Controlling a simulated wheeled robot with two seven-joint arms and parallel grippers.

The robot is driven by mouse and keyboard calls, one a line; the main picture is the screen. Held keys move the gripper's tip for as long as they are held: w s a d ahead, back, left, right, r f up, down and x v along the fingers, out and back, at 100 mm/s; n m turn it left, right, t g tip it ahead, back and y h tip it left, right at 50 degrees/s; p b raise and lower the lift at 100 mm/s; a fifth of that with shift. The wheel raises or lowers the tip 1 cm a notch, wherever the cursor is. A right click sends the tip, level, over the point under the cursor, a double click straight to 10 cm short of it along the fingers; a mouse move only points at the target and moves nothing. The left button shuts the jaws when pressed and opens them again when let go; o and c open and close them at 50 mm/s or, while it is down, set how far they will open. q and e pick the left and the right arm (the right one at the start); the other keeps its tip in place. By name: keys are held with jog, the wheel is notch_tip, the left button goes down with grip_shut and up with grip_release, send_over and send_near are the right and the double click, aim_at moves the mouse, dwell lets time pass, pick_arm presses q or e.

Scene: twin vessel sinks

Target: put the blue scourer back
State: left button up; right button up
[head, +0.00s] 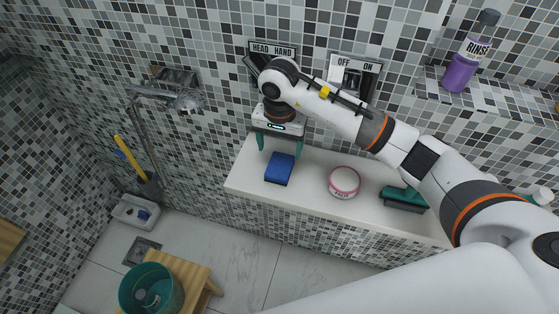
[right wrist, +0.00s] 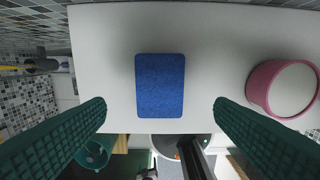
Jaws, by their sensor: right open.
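The blue scourer (head: 280,168) lies on the white ledge, left of a pink-rimmed tub. In the right wrist view the scourer (right wrist: 160,86) is a blue rectangle centred between my fingers, with clear space on both sides. My right gripper (head: 279,146) is open and empty, with its green fingers just above and behind the scourer in the head view. The right wrist view shows my right gripper (right wrist: 160,112) spread wide, touching nothing that I can see. My left gripper is not in the head view.
The pink-rimmed tub (head: 344,182) and a green-headed tool (head: 404,198) stand on the white ledge (head: 243,176). A purple RINSE bottle (head: 464,66) is on the tiled shelf at right. Below are a wooden stool (head: 189,272) with a teal bucket (head: 150,288) and a white caddy (head: 134,212).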

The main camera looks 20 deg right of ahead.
jog(key=shift+r+b, duration=0.4)
jog(key=shift+r, duration=1.9)
